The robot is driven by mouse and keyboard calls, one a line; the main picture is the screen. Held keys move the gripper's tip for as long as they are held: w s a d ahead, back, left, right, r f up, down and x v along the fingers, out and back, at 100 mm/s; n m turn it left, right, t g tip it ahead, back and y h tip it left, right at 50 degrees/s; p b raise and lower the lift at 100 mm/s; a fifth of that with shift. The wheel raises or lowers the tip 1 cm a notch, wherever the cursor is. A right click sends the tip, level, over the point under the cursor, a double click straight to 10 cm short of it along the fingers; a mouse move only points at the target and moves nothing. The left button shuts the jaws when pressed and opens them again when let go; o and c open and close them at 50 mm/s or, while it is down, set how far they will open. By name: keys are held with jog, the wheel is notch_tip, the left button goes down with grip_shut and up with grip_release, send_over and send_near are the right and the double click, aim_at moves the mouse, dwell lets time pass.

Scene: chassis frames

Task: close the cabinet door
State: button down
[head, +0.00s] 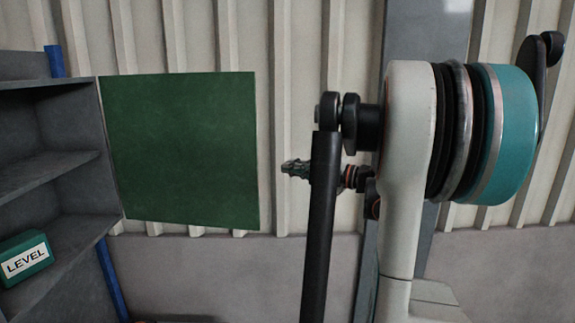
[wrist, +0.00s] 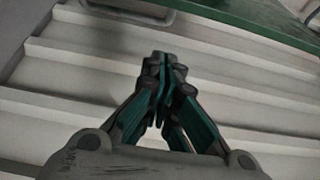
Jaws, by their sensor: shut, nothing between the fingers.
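The green cabinet door (head: 180,150) stands open in the head view, joined along its left edge to the grey cabinet (head: 85,135). The cabinet's shelves face right and are exposed. My gripper (head: 287,168) is to the right of the door's free edge, apart from it in the picture; the depth between them is hard to tell. In the wrist view my gripper (wrist: 164,62) has its fingers together and empty. A green strip, likely the door's edge (wrist: 255,24), crosses the upper right beyond the fingertips.
A green box marked LEVEL (head: 25,258) sits on a lower cabinet shelf. A ribbed pale wall (head: 285,60) stands behind the door. A grey rounded bar (wrist: 130,10) shows at the top of the wrist view; I cannot tell what it belongs to.

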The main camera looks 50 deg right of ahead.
jog(key=w+a+p, duration=0.3)
jog(key=w+a, duration=0.2)
jog(key=shift+w, duration=0.3)
jog(key=shift+s, duration=0.1)
jog(key=shift+a, duration=0.15)
